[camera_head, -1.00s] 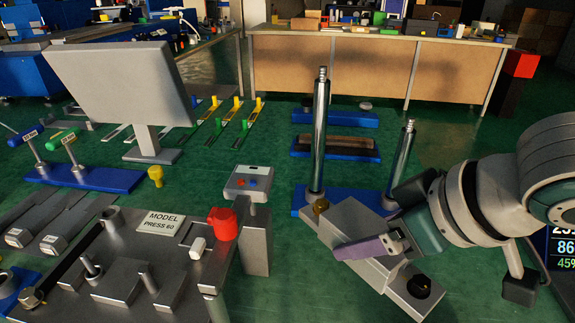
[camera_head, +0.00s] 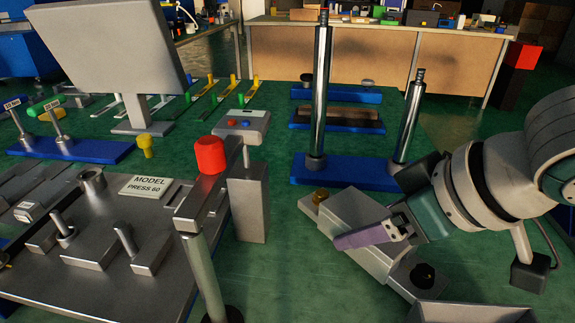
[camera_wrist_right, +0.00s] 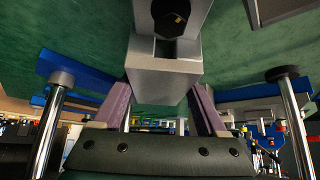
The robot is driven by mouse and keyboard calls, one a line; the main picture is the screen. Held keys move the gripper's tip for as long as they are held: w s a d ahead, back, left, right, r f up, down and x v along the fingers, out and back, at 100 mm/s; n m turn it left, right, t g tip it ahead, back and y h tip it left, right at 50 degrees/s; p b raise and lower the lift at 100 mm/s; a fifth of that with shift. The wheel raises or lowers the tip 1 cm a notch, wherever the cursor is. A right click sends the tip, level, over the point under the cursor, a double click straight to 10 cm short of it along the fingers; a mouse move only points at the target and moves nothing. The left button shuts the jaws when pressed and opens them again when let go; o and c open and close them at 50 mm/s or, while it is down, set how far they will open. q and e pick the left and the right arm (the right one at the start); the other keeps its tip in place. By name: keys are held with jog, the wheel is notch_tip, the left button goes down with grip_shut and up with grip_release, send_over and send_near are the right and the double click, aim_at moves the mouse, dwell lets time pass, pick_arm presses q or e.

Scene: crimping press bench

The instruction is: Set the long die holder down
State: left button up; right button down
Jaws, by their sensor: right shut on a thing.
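The long die holder (camera_head: 357,217) is a grey block with a brass knob at its far end and a black knob at its near end. My right gripper (camera_head: 365,236) is shut on it, with a purple finger along its side. In the right wrist view the holder (camera_wrist_right: 163,75) sits between both purple fingers of the gripper (camera_wrist_right: 162,105), over a green surface. Whether its underside touches that surface cannot be told. My left gripper is not in view.
A blue base (camera_head: 345,173) with two upright steel posts stands just behind the holder. The press (camera_head: 110,245), with a red-capped part (camera_head: 210,155), is at left. A grey box edge (camera_head: 470,314) shows at the bottom. Green surface (camera_head: 285,265) is clear left of the holder.

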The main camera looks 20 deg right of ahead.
jog(key=shift+f, duration=0.45)
dwell(0.3)
jog(key=shift+c, duration=0.3)
grip_release()
jog(key=shift+w, duration=0.1)
jog(key=shift+o, duration=0.3)
jog(key=shift+f, duration=0.1)
jog(key=p+v, duration=0.3)
jog(key=v, duration=0.7)
jog(key=shift+p, duration=0.3)
